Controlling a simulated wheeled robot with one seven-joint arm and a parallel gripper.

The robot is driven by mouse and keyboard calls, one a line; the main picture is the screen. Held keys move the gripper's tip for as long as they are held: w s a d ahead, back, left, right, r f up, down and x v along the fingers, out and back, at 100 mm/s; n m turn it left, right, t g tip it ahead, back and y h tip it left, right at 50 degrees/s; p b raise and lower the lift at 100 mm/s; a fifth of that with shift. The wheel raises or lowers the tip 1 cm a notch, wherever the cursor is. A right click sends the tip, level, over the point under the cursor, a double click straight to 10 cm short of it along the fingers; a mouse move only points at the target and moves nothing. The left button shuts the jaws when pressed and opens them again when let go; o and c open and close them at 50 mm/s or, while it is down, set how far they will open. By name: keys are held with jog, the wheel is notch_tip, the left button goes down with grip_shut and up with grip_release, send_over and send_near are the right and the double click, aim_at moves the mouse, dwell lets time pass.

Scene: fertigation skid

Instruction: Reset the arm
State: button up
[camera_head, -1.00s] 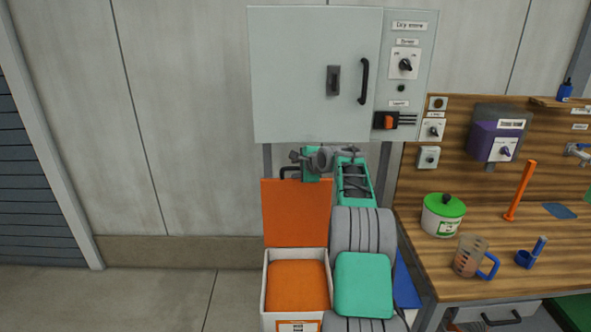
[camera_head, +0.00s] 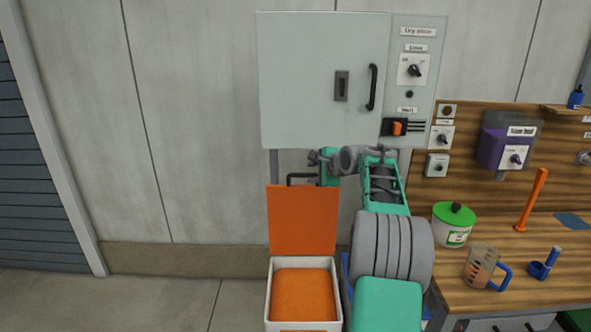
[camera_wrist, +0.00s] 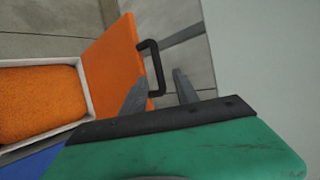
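My gripper (camera_head: 318,158) is at the end of my green and grey arm, below the grey cabinet and just above the raised orange lid. In the wrist view its two grey fingers (camera_wrist: 160,80) are apart, with nothing held between them. The lid's dark handle (camera_wrist: 151,66) shows behind and partly between the fingers. I cannot tell how close they are to it.
The orange lid (camera_head: 303,222) stands upright behind a white bin (camera_head: 270,300) filled with orange material. The grey cabinet (camera_head: 310,80) hangs above. At right, a wooden bench (camera_head: 480,281) holds a green-lidded pot (camera_head: 453,224) and a measuring jug (camera_head: 482,266). Floor at left is clear.

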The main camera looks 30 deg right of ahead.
jog(key=s+f+n+g, duration=0.3)
jog(key=s+f+n, duration=0.2)
jog(key=f, duration=0.3)
jog(key=s+f+n+g, duration=0.2)
jog(key=s+f+n, duration=0.35)
jog(key=f, duration=0.25)
jog(key=s+a+f+n+g+y, duration=0.1)
jog(key=s+a+f+n+g, duration=0.35)
jog(key=s, duration=0.55)
jog(key=s+a+r+n+g, duration=0.1)
jog(key=s+a+n+g, duration=0.15)
jog(key=s+a, duration=1.65)
jog(key=w+a+r+n+t, duration=0.3)
jog(key=a+r, duration=0.5)
jog(key=a, duration=0.3)
jog(key=shift+w+r+n+t, duration=0.15)
jog(key=shift+w+n+t, duration=0.2)
jog(key=shift+n+t, duration=0.35)
